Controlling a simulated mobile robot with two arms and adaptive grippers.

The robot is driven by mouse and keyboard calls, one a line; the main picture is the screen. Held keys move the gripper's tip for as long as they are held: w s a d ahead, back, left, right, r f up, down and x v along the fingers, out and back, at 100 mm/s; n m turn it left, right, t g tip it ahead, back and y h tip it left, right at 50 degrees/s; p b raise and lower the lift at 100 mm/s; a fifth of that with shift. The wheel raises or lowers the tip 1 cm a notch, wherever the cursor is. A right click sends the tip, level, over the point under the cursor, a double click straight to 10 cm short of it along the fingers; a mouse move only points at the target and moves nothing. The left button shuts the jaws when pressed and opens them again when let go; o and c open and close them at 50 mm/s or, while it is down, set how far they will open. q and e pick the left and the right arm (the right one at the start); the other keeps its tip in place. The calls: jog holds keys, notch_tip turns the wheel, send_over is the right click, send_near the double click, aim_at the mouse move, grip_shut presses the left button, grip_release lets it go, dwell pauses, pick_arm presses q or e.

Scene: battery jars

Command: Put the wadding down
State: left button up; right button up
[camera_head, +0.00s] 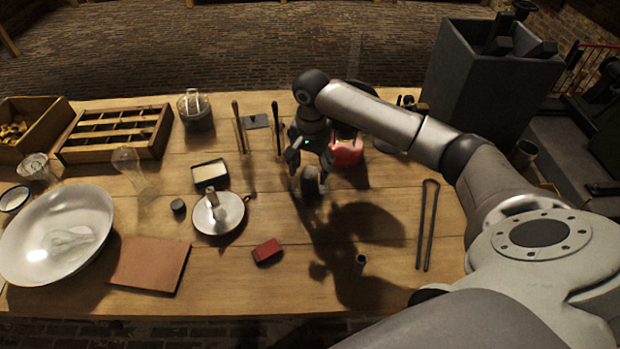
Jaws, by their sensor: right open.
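My right gripper (309,162) is in the middle of the table, pointing down with its fingers apart. A small dark grey rounded lump (310,184) stands on the table just below and between the fingertips; it may be the wadding, but I cannot tell for sure. Whether the fingers touch it is not clear. The arm's shadow falls on the wood in front of it. My left gripper is not in view.
A red container (346,152) stands just right of the gripper, partly behind my arm. A large white bowl (58,235) is at left. Bare wood (215,270) lies in front.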

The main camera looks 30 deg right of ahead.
aim_at(310, 173)
notch_tip(310, 173, up, 8)
jog(key=shift+f+b, duration=0.25)
jog(key=shift+b, duration=0.2)
jog(key=shift+r, duration=0.1)
